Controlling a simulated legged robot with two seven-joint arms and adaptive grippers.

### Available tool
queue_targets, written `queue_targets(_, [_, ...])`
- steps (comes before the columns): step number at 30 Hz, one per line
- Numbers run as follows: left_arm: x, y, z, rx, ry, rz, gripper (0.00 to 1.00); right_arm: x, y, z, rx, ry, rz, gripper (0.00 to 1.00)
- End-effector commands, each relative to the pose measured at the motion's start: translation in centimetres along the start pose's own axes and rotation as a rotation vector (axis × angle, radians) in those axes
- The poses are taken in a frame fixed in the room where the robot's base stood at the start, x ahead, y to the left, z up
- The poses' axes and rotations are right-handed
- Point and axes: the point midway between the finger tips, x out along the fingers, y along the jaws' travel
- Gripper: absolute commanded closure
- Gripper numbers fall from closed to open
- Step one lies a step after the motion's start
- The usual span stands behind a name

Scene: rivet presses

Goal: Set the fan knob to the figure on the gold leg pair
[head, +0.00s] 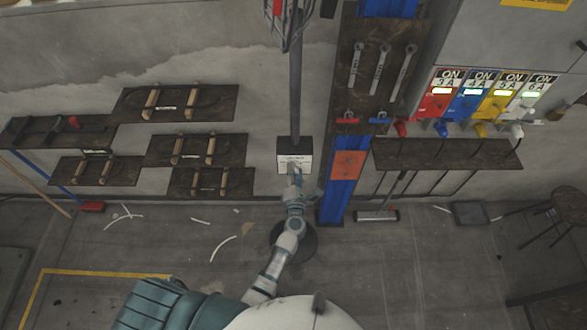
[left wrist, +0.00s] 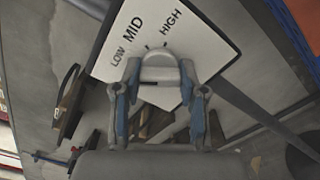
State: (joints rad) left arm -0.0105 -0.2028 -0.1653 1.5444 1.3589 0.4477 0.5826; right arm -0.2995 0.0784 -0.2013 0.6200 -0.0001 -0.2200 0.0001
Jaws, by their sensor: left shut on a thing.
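The white fan control box (head: 294,155) hangs on a pole in the middle of the head view. In the left wrist view its white face (left wrist: 200,40) reads LOW, MID and HIGH around the pale knob (left wrist: 158,70). My left gripper (head: 293,178) is at the box's lower edge; in the left wrist view its two blue-lined fingers (left wrist: 159,90) are shut on the knob, one each side. The knob's exact setting is hard to tell. Dark wall boards (head: 222,103) carry pairs of tan or gold-looking legs (head: 152,103); any figures there are too small to read. My right gripper is not in view.
A blue upright post (head: 337,200) stands close to the right of the box. Further right are a tool board with wrenches (head: 379,68) and coloured switch boxes (head: 475,95) over a dark shelf (head: 440,153). Pale strips (head: 223,247) lie on the floor.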

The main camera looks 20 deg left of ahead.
Motion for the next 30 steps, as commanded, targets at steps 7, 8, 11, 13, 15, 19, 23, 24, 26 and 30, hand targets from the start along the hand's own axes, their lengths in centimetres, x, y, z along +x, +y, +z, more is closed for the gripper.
queue_targets(7, [0.06,0.15,0.83,0.115,-0.012,0.001,0.94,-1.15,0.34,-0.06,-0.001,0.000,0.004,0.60])
queue_targets(8, [0.06,0.13,0.82,0.124,-0.012,0.001,0.94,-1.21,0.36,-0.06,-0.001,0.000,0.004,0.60])
queue_targets(11, [0.05,0.05,0.82,0.149,-0.013,0.001,0.94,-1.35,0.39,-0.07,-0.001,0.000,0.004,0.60])
queue_targets(13, [0.04,-0.01,0.81,0.161,-0.013,0.001,0.94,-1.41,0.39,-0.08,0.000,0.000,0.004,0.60])
queue_targets(15, [0.04,-0.07,0.79,0.167,-0.013,0.000,0.94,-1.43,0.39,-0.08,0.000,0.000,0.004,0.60])
queue_targets(19, [0.03,-0.14,0.78,0.171,-0.013,-0.001,0.94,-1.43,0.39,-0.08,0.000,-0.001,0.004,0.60])
queue_targets(23, [0.02,-0.19,0.77,0.170,-0.012,-0.001,0.94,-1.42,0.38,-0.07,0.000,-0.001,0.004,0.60])
queue_targets(24, [0.01,-0.20,0.76,0.170,-0.012,-0.002,0.94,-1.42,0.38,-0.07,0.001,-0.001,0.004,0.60])
queue_targets(26, [0.01,-0.22,0.76,0.170,-0.012,-0.002,0.94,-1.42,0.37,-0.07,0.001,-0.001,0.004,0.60])
queue_targets(30, [0.02,-0.22,0.61,0.170,-0.010,-0.002,0.33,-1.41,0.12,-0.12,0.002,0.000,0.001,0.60])
